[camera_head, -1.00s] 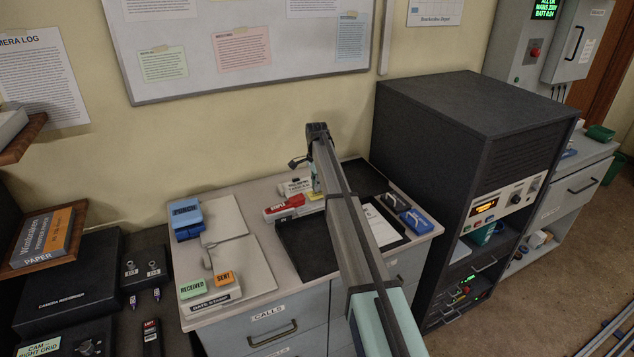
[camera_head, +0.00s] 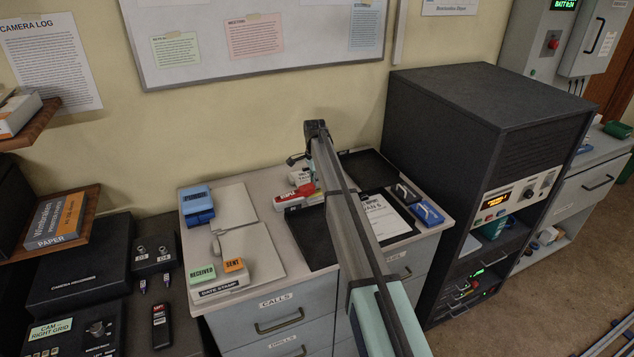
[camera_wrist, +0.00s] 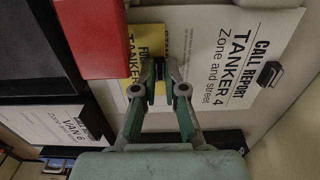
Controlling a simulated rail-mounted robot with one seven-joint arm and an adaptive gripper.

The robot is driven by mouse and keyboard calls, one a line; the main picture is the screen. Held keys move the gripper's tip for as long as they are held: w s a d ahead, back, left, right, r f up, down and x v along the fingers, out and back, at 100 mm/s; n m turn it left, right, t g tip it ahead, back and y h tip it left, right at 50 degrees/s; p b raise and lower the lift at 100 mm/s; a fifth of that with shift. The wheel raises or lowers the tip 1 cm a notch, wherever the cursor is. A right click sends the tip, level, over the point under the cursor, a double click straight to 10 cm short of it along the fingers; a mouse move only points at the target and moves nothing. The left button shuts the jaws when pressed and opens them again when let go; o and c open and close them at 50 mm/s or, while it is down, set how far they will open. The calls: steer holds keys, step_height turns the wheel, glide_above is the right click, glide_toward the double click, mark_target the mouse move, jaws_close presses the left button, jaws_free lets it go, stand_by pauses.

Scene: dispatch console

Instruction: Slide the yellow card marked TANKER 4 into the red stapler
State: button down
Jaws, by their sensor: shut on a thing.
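The yellow card (camera_wrist: 145,48), with part of the word TANKER showing, is right beside the stapler. My gripper (camera_wrist: 160,76) is shut on the yellow card, its fingers covering part of it. I cannot tell whether the card's edge is inside the stapler's mouth. In the head view my arm hides most of the gripper and the card.
A white call report sheet marked TANKER 4 (camera_wrist: 235,60) lies behind the card. A blue stapler (camera_head: 427,212) and a black one (camera_head: 404,194) stand to the right.

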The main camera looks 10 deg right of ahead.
steer(key=shift+s+a+f, duration=0.2)
steer(key=shift+s+a, duration=0.05)
steer(key=shift+a, duration=0.45)
stand_by(1.6)
steer(key=c, duration=1.2)
jaws_free()
steer(key=shift+o, duration=0.2)
steer(key=shift+f, duration=0.1)
steer(key=shift+s, duration=0.1)
steer(key=shift+c, duration=0.8)
